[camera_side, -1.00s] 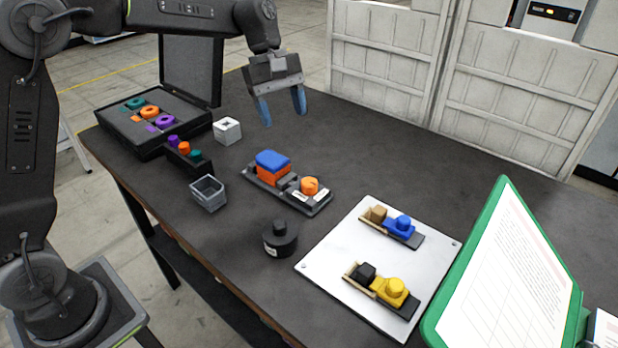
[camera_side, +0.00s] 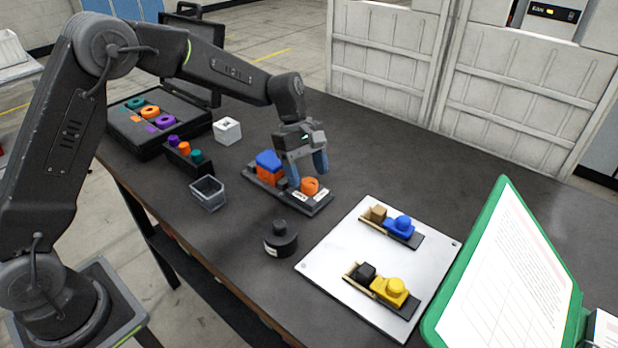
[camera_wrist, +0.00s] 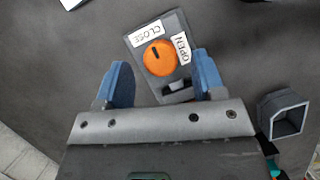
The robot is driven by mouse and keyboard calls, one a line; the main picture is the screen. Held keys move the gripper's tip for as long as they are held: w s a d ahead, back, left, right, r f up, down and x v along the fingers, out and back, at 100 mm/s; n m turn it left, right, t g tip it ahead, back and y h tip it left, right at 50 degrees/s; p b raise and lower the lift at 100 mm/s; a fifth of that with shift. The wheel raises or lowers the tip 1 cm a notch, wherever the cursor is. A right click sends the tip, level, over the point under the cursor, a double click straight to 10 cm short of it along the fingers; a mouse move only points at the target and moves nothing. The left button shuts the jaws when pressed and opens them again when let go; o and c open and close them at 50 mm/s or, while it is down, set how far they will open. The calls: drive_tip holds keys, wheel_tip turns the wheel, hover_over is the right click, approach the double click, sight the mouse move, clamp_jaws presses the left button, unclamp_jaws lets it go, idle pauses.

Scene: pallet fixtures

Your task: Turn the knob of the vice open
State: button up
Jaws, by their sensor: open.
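The vice is a dark grey base (camera_side: 316,209) on the table, with a round orange knob (camera_side: 310,186) at its right end. In the wrist view the orange knob (camera_wrist: 160,58) has a dark mark on its upper left and lies between white labels reading CLOSE and OPEN. A blue block (camera_side: 267,160) on an orange block sits at the vice's left end. My gripper (camera_side: 307,180) is open, with blue fingers above the vice close to the knob. In the wrist view the open fingers (camera_wrist: 160,80) stand either side of the vice, with the knob slightly beyond their tips. Contact is not visible.
A grey open box (camera_side: 208,194) and a black round weight-like object (camera_side: 281,240) stand in front of the vice. A white cube (camera_side: 227,130) is behind left. A white plate (camera_side: 350,262) with fixtures lies to the right.

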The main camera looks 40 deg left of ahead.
drive_tip(key=shift+x, duration=1)
drive_tip(key=c, duration=0.9)
drive_tip(key=shift+c, duration=0.2)
